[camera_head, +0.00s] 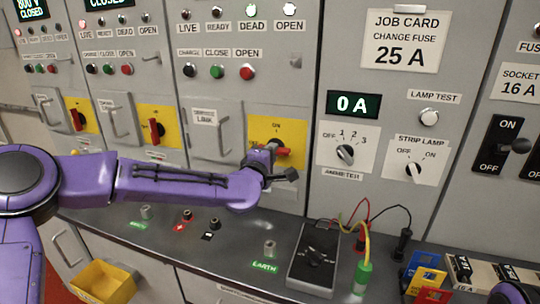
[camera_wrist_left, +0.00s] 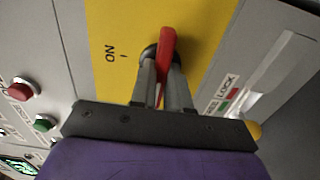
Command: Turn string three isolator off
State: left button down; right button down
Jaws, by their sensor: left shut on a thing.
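The isolator on the third string panel has a yellow plate (camera_head: 257,129) with ON marked above its knob. Its red handle (camera_head: 284,152) lies about level in the head view, its tip to the right. My left gripper (camera_head: 270,160) is at this handle. In the left wrist view the red handle (camera_wrist_left: 168,48) stands between the two grey fingers of my left gripper (camera_wrist_left: 162,85), which is shut on it. The ON mark is to the left of the handle there. The OFF mark cannot be made out. My right gripper is not in view.
Two other isolators (camera_head: 77,120) (camera_head: 154,130) to the left have upright red handles. A CHARGE, CLOSE and OPEN button row (camera_head: 217,72) is above my left gripper. A black meter (camera_head: 314,255) with leads and several terminals are on the grey shelf below. A yellow bin (camera_head: 104,284) hangs low left.

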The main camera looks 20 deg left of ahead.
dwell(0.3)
pick_arm(q)
jog(key=c, duration=1.1)
grip_release()
jog(key=s+b, duration=0.2)
jog(key=s, duration=0.8)
jog(key=shift+s+a+b, duration=0.2)
jog(key=shift+b, duration=0.1)
jog(key=shift+s, duration=0.1)
